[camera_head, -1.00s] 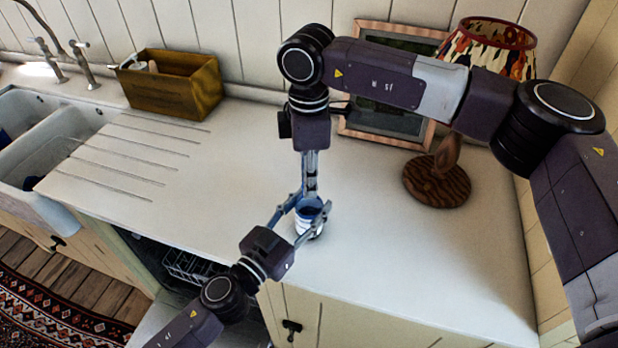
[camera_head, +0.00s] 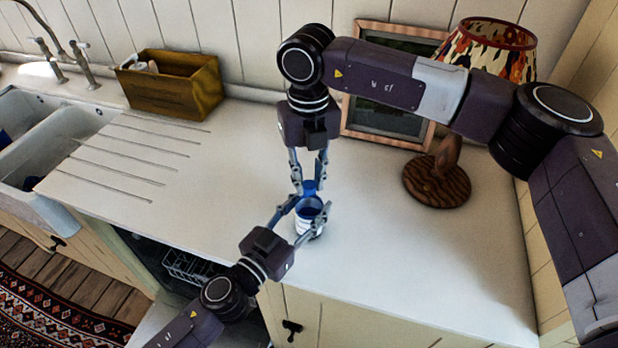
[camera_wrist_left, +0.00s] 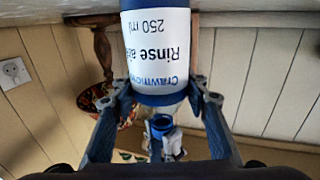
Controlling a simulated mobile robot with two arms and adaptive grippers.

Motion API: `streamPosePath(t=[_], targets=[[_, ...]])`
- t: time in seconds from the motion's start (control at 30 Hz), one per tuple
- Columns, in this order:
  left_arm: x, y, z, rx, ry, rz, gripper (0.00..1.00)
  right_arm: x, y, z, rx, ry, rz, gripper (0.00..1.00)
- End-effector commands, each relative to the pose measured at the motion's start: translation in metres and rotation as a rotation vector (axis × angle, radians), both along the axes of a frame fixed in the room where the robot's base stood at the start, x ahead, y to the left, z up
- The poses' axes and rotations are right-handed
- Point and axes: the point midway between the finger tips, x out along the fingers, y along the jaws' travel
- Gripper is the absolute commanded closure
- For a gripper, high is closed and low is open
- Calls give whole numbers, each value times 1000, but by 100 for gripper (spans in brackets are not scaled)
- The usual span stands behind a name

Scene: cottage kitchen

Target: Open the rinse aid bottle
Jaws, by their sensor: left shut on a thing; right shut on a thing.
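The rinse aid bottle (camera_head: 310,213) is upright near the middle of the counter, blue at the top with a white label. My left gripper (camera_head: 295,221) is shut around its body from the front left. In the left wrist view the bottle (camera_wrist_left: 158,48) appears upside down between the fingers (camera_wrist_left: 158,90), its "Rinse aid 250 ml" label readable. My right gripper (camera_head: 309,184) points down from above, its fingertips shut on the small blue cap (camera_head: 309,187) at the bottle's top. The cap (camera_wrist_left: 159,122) also shows past the blue shoulder; I cannot tell whether it is still attached.
A lamp (camera_head: 437,181) and a framed picture (camera_head: 385,120) stand behind on the right, near my right arm. A wooden box (camera_head: 172,88) is at the back left, beside the sink (camera_head: 70,140). The counter (camera_head: 400,260) is clear right of the bottle. The dishwasher (camera_head: 185,265) stands open below.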

Motion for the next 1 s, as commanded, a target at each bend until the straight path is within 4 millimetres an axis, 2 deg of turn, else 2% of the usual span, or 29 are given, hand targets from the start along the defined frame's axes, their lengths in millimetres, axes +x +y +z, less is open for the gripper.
streamPosePath(t=[1.0], targets=[[-1,-1,0,0,-1,-3,100,2,-1,2,-2,2,1833,100]])
